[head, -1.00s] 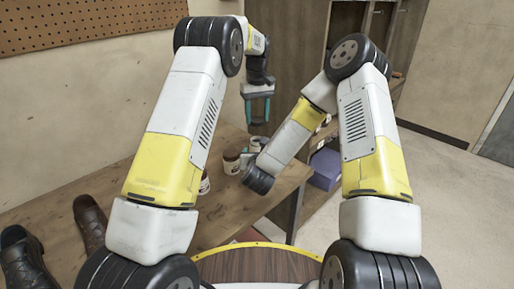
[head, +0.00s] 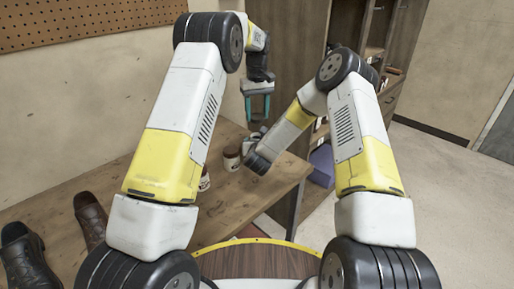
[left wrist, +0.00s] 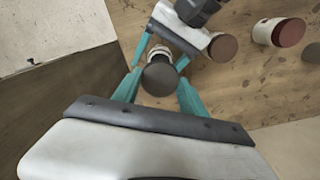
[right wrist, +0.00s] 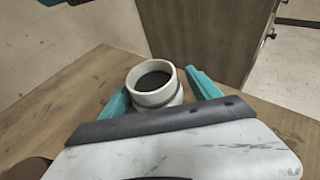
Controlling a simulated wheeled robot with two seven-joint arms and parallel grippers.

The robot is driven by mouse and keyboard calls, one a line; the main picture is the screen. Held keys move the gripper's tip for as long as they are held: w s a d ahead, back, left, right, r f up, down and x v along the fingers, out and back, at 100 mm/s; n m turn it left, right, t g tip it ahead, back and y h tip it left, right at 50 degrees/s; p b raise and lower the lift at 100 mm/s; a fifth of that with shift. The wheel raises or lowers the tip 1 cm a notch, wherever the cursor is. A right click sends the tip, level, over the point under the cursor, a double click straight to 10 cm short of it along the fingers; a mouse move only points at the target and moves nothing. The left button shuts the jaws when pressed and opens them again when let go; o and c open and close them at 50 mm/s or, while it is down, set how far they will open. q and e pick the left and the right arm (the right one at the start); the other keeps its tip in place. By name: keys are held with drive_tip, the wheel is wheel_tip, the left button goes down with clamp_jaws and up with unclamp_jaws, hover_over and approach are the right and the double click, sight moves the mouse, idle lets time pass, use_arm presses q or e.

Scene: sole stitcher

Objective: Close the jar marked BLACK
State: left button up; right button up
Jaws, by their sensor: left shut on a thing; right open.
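My left gripper (head: 257,118) points down above the far end of the wooden table. In the left wrist view it is shut on a dark round lid (left wrist: 160,79). An open white jar (right wrist: 155,84) with a dark inside stands upright between the spread fingers of my right gripper (right wrist: 160,88). The fingers look apart from it. The left wrist view shows part of this jar (left wrist: 159,52) beyond the lid, which is apart from it and higher. No marking is readable. The right fingers are hidden in the head view.
More jars stand nearby, one with a brown lid (left wrist: 223,47) and one with a reddish lid (left wrist: 290,32). Dark shoes (head: 28,260) lie at the table's left. A wooden cabinet (head: 297,45) stands behind. The table (head: 235,205) has bare space at its front.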

drive_tip(key=shift+w+f, duration=0.2)
drive_tip(key=shift+w, duration=0.25)
clamp_jaws()
use_arm(q)
drive_tip(key=shift+d+f, duration=0.2)
drive_tip(key=shift+f, duration=2.3)
